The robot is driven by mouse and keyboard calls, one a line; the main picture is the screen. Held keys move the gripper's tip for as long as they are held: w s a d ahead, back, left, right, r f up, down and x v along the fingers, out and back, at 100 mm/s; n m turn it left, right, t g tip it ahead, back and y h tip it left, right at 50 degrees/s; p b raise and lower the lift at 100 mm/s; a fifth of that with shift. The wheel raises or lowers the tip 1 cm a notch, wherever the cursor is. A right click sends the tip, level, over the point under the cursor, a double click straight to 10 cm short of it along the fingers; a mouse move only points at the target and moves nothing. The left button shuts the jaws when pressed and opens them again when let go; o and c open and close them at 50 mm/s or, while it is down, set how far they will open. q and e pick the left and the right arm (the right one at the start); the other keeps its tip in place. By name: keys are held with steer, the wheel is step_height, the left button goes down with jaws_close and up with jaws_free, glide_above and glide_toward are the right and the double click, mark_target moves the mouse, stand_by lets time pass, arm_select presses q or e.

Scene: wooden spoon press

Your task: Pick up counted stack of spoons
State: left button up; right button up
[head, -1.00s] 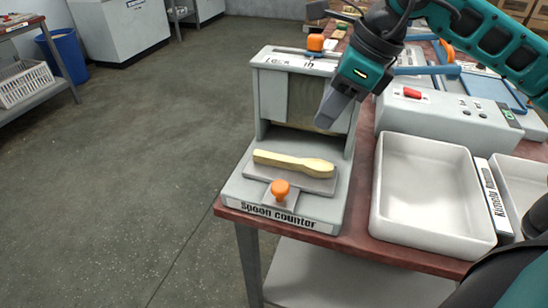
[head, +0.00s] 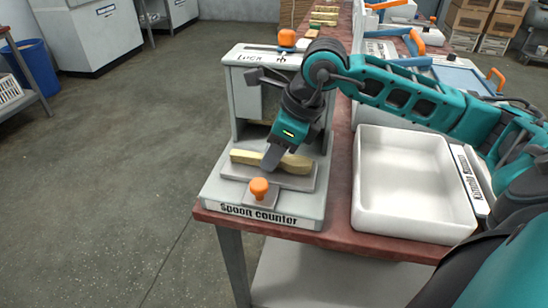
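The spoon counter (head: 265,218) is a grey machine at the front left corner of the table. A stack of pale wooden spoons (head: 247,158) lies across its small metal plate, handle to the left. My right gripper (head: 271,158) points down at the spoons, its finger in front of them and hiding part of the stack. I cannot tell whether its fingers are open or shut, or touching the spoons. An orange knob (head: 259,187) sits just in front of the plate. My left gripper is not in view.
An empty white tray (head: 408,228) stands right of the counter on the red-brown table (head: 330,236). An orange-knobbed lock (head: 287,39) tops the counter. More machines and spoon bundles (head: 324,16) stand farther back. Open floor lies to the left.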

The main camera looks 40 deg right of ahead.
jaws_close()
steer(key=shift+r, duration=0.15)
